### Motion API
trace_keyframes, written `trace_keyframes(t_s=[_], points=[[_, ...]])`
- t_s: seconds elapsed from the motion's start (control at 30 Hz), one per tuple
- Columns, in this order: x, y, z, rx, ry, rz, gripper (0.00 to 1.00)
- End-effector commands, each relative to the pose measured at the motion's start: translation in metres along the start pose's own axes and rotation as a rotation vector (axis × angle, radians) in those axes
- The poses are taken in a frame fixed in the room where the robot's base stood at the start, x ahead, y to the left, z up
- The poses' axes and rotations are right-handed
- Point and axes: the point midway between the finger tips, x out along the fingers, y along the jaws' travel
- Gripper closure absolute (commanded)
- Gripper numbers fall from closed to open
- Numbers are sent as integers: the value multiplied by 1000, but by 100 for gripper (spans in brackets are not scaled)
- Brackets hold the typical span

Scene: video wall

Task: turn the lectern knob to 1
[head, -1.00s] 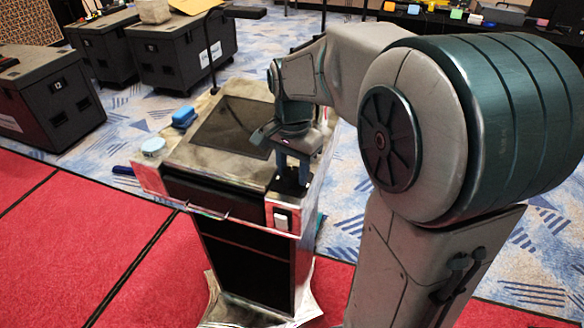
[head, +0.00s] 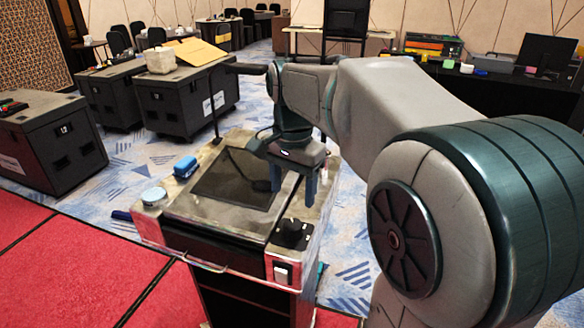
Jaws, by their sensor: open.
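The lectern (head: 225,237) stands in front of me with a dark inset panel (head: 233,180) in its top. A black knob (head: 292,233) sits at the near right corner of the top. Its pointer and any numbers are too small to read. My gripper (head: 293,192) hangs fingers down above the right part of the lectern top. It is open and empty, and appears above and behind the knob, apart from it. A pale switch plate (head: 282,271) is on the front face below the knob.
A blue block (head: 185,166) and a round pale-blue item (head: 153,196) lie on the lectern's left side. A thin black microphone stand (head: 215,105) rises at its back. Black cases (head: 188,98) stand behind left. Red carpet (head: 70,265) lies in front, left.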

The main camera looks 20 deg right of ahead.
Motion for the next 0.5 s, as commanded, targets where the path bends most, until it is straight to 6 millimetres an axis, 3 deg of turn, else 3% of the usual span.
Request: trace_keyframes(t_s=[0.2,0.5], points=[[-37,-1,0,0,1,-2,39],[-49,0,0,0,0,1,39]])
